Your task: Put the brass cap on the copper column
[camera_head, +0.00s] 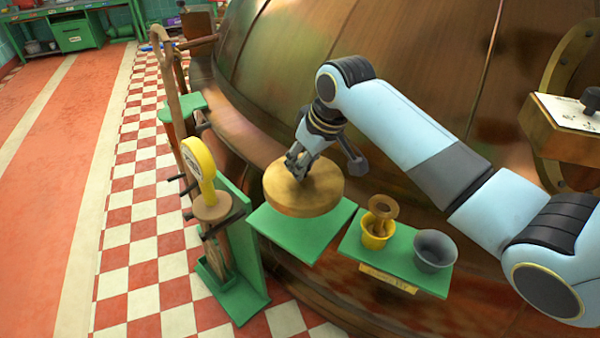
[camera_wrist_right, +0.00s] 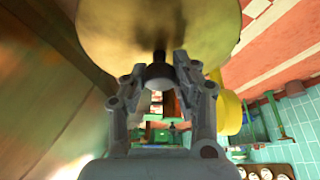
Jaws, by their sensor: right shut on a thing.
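The brass cap (camera_head: 318,196) is a thick round disc in the head view, over the green shelf (camera_head: 293,240). I cannot tell whether it rests on the shelf or hangs just above it. My right gripper (camera_head: 298,166) points down at the middle of its top. In the right wrist view the cap's broad brass face (camera_wrist_right: 160,25) fills the top, and the right gripper (camera_wrist_right: 160,72) is shut on its dark knob. I cannot single out a copper column in either view. My left gripper is not in view.
A green shelf (camera_head: 405,258) to the right holds a yellow cup (camera_head: 375,238) and a grey cup (camera_head: 434,250). A green stand (camera_head: 245,270) with a yellow round-headed tool (camera_head: 198,165) is at left. The big copper kettle (camera_head: 400,60) curves behind. The checkered floor is clear at left.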

